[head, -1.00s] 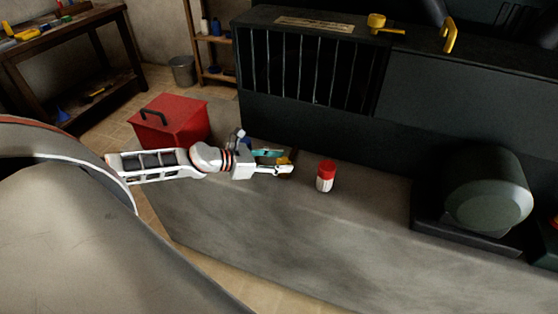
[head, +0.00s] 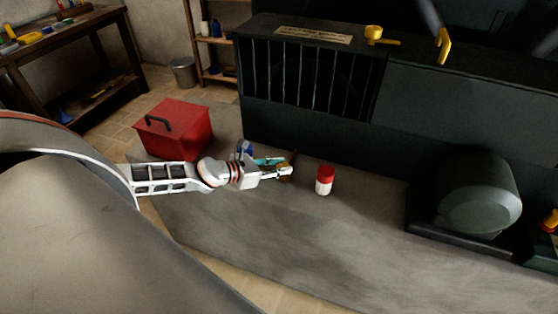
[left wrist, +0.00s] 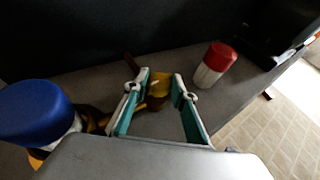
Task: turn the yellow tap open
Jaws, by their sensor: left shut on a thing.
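The yellow tap (left wrist: 157,88) shows between the fingers of my left gripper in the left wrist view. My left gripper (left wrist: 158,100) has its teal-padded fingers on either side of the yellow part and is shut on it. In the head view the same gripper (head: 280,168) is low over the grey slab, and its fingers mostly hide the tap. How far the tap is turned cannot be told. A blue-topped thing (left wrist: 35,110) stands close to the gripper, with brownish-yellow parts beside it. My right gripper is not in view.
A white bottle with a red cap (head: 325,181) stands just right of the gripper. A red box (head: 178,130) is behind my left arm. A dark machine (head: 310,85) with yellow handles (head: 374,34) rises behind. The slab's front is clear.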

